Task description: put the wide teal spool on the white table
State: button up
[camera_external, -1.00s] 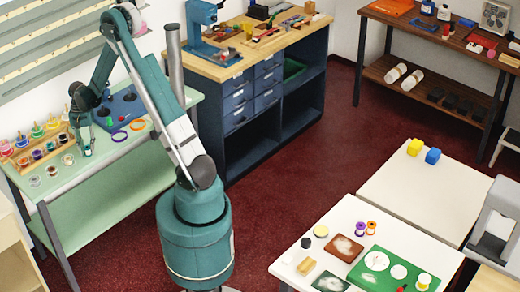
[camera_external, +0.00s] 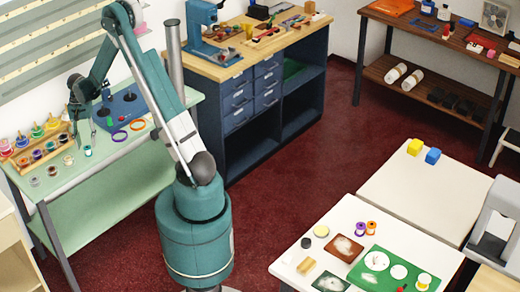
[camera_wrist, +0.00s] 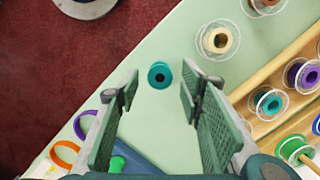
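A small teal spool (camera_external: 88,150) stands on the pale green table, apart from the rack. In the wrist view this teal spool (camera_wrist: 159,75) shows its dark centre hole, between and beyond my fingertips. Another teal spool (camera_wrist: 268,103), with clear flanges, sits in the wooden rack. My gripper (camera_wrist: 160,98) is open and empty, with its fingers apart; in the outside view my gripper (camera_external: 81,137) hangs just above the green table. A white table (camera_external: 318,228) stands at the lower right, and a second white surface (camera_external: 430,200) adjoins it behind.
The wooden rack (camera_external: 40,155) of several spools stands left of my gripper. Loose clear-flanged spools (camera_wrist: 217,40) lie near it. A blue board (camera_external: 120,108) and purple and orange rings (camera_external: 119,136) lie to the right. The front white table is cluttered; the rear one has mostly free room.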

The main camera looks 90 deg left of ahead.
notch_tip(320, 180, up, 8)
jog(key=a+p, duration=0.1)
jog(key=p, duration=0.2)
jog(key=shift+a+r, duration=0.15)
jog(key=shift+o, duration=0.5)
dwell(0.3)
jog(key=n+g+y+b, duration=0.3)
jog(key=n+y+b, duration=0.15)
jog(key=n, duration=0.45)
send_near(88, 146)
notch_tip(88, 146, down, 2)
jog(key=shift+s+d+f+n+g+b, duration=0.15)
jog(key=shift+d+f+n+g+b, duration=0.25)
jog(key=shift+n+b, duration=0.4)
jog(key=shift+r, duration=0.1)
jog(key=shift+x, duration=1.3)
